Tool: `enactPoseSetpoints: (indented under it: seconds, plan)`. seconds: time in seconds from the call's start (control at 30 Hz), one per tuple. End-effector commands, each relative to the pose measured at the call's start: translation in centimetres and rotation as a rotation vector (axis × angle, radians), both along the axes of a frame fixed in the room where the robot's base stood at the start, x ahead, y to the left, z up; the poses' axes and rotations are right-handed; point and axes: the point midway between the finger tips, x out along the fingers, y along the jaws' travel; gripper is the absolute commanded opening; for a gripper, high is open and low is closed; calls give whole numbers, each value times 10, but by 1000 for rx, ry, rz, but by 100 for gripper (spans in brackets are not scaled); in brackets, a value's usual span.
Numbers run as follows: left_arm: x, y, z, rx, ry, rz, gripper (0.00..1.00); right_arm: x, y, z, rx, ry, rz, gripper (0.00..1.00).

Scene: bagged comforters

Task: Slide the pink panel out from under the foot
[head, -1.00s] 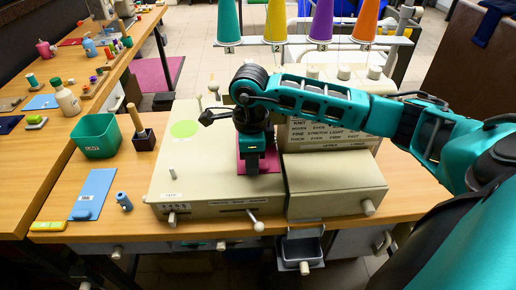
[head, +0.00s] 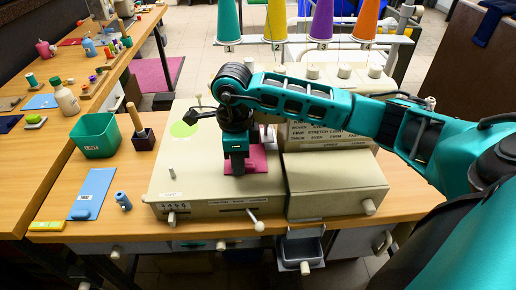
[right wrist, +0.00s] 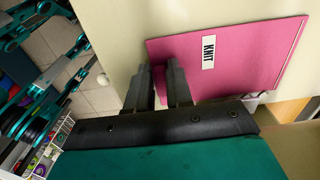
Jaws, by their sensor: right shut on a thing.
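The pink panel (head: 258,158) lies on the cream sewing machine bed, left of the block with printed stitch words. In the right wrist view the pink panel (right wrist: 245,62) shows a white KNIT label. My right gripper (head: 238,170) points down at the panel's left part. In the right wrist view the fingers of my right gripper (right wrist: 165,78) are at one edge of the panel, shut on it. The foot is not clearly seen; my arm covers much of the area behind the panel. My left gripper is not in view.
Coloured thread cones (head: 322,22) stand on a rack behind the machine. A green bin (head: 96,136), a blue pad (head: 92,192) and a small blue spool (head: 123,200) are on the table to the left. The machine bed left of the panel is mostly clear.

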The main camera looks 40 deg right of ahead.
Motion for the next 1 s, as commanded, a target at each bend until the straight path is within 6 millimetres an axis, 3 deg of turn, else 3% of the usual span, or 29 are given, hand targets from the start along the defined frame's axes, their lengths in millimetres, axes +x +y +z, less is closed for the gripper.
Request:
enactPoseSetpoints:
  seconds: [0.6, 1.0]
  plan:
    - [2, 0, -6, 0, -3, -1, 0, 17, 27, 1, 0, -1, 0, 0]
    - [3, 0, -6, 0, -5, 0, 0, 19, 30, 1, -1, -1, 0, 0]
